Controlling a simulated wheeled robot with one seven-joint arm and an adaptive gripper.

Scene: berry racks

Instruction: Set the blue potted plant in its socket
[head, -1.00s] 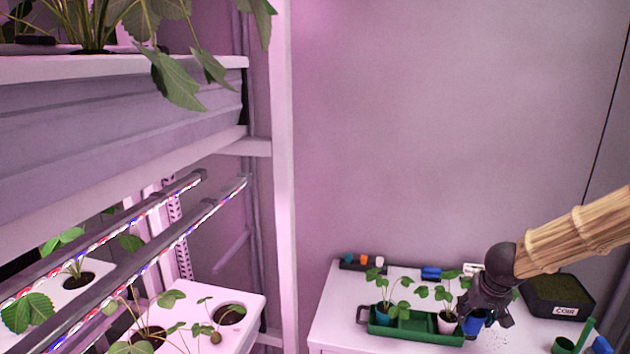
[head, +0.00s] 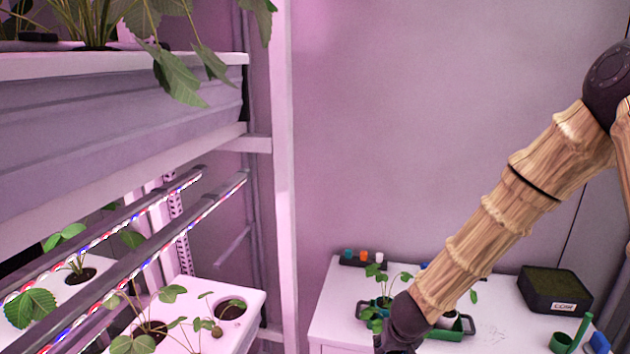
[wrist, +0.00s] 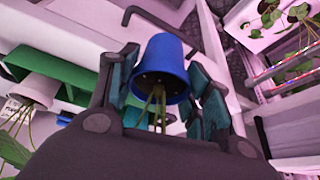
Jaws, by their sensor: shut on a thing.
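The blue potted plant (wrist: 162,65) is between the fingers of my gripper (wrist: 160,85) in the wrist view, where its base points up and its stems run down the picture. Both fingers close on its sides. In the head view my gripper (head: 396,342) is at the bottom edge, partly cut off, in front of the green tray's left end. The held pot is hidden there. The white rack shelf (head: 250,291) at lower left has a round socket (head: 231,310) that looks dark and empty. Other sockets there hold plants.
A black COIR box (head: 555,290) and green cup (head: 562,342) stand at right. A white rack post (head: 284,200) rises between shelf and table.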

